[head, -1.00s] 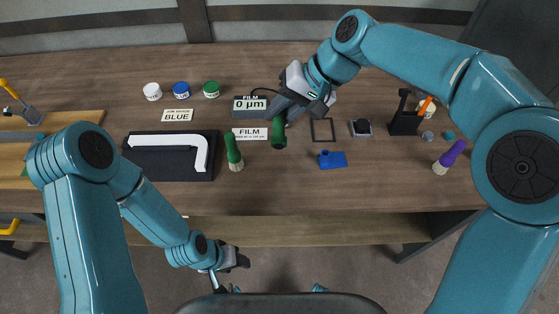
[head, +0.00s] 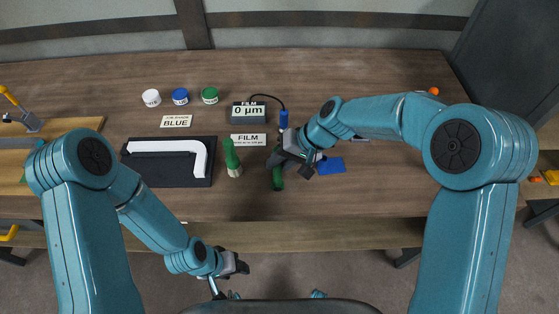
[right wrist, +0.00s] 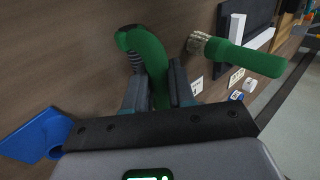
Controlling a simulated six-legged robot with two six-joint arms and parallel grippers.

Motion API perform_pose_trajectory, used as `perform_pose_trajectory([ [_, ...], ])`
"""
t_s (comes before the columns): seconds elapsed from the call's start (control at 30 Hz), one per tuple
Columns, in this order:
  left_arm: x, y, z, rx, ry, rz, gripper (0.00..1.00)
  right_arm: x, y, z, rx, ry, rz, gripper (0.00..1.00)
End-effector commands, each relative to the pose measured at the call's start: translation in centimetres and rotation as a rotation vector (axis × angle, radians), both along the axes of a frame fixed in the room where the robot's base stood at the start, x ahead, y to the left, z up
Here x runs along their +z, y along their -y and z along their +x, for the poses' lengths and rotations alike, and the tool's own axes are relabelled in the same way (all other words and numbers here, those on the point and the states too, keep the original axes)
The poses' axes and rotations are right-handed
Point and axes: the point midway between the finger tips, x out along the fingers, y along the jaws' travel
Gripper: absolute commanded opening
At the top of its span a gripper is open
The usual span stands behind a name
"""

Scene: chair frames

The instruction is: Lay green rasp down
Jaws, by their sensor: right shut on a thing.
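The green rasp (head: 277,179) is in my right gripper (head: 284,160), low over the front middle of the table. In the right wrist view its bent green body (right wrist: 148,52) passes between the two fingers (right wrist: 158,88), with a grey ribbed part beside its tip. I cannot tell whether it touches the table. A second green-handled tool, a brush with pale bristles (head: 232,158), is to the left of the rasp; it also shows in the right wrist view (right wrist: 245,57). My left gripper (head: 236,264) hangs in front of the table edge, with its jaw opening unclear.
A black tray (head: 150,178) with a white bent piece lies left. Behind are the FILM label (head: 249,140), gauge box (head: 249,112) and its blue probe (head: 283,119). A blue piece (head: 331,165) lies right of my right gripper. Bare wood lies along the front edge.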

Motion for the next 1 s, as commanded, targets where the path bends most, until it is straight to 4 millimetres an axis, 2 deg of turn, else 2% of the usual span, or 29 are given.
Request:
perform_pose_trajectory([
  [0.2,-0.5,0.0,0.0,0.0,0.0,0.0,0.53,-0.4,0.0,0.0,0.001,0.001,0.0,0.0],
  [0.23,-0.4,0.0,0.0,0.0,0.0,0.0,0.53,-0.3,0.0,0.0,0.001,0.001,0.0,0.3],
  [0.3,-0.3,0.0,0.0,0.0,0.0,0.0,0.53,-0.2,0.0,0.0,0.001,-0.001,0.0,0.5],
  [0.83,-0.3,0.0,0.0,0.0,0.0,0.0,0.53,-0.3,0.0,-0.1,0.002,-0.002,-0.001,0.5],
  [1.0,-0.2,0.0,0.0,0.0,0.0,0.0,0.53,1.0,0.8,0.0,-0.001,0.001,0.0,0.5],
])
